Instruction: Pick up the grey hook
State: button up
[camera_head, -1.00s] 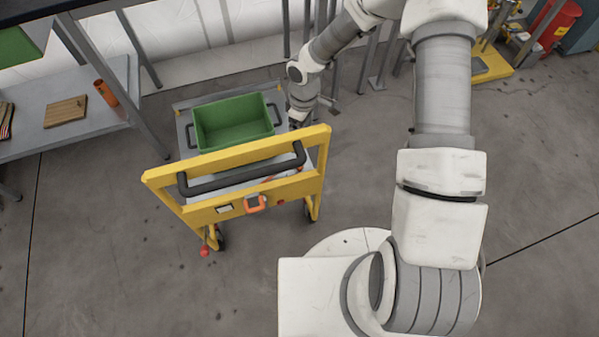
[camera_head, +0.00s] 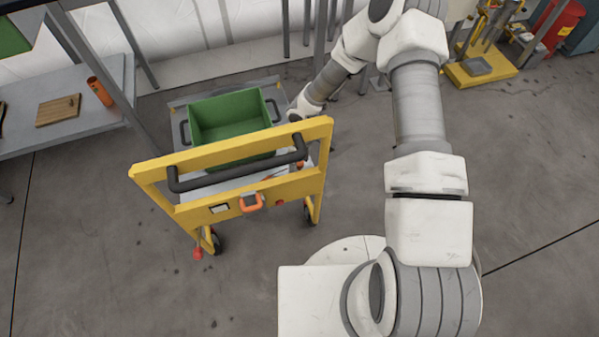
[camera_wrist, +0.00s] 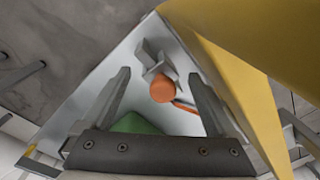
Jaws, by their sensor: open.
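In the wrist view a small grey piece (camera_wrist: 151,54) with an angular shape lies on the cart's pale top. It appears to be the grey hook, though its full shape is not clear. A round orange end (camera_wrist: 163,88) adjoins it and partly covers it. My gripper (camera_wrist: 158,76) is open, with one finger on each side of the orange end and the grey piece just past the fingertips. No contact shows.
The yellow cart frame (camera_head: 235,155) with a black handle (camera_head: 240,176) rises close beside my gripper. A green bin (camera_head: 228,115) stands on the cart. An orange clip (camera_head: 251,202) sits on the cart's front.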

jog(key=shift+f, duration=0.35)
grip_shut()
jog(key=shift+r, duration=0.1)
notch_tip(320, 180, up, 33)
jog(key=p, duration=1.3)
jog(key=shift+p, duration=0.3)
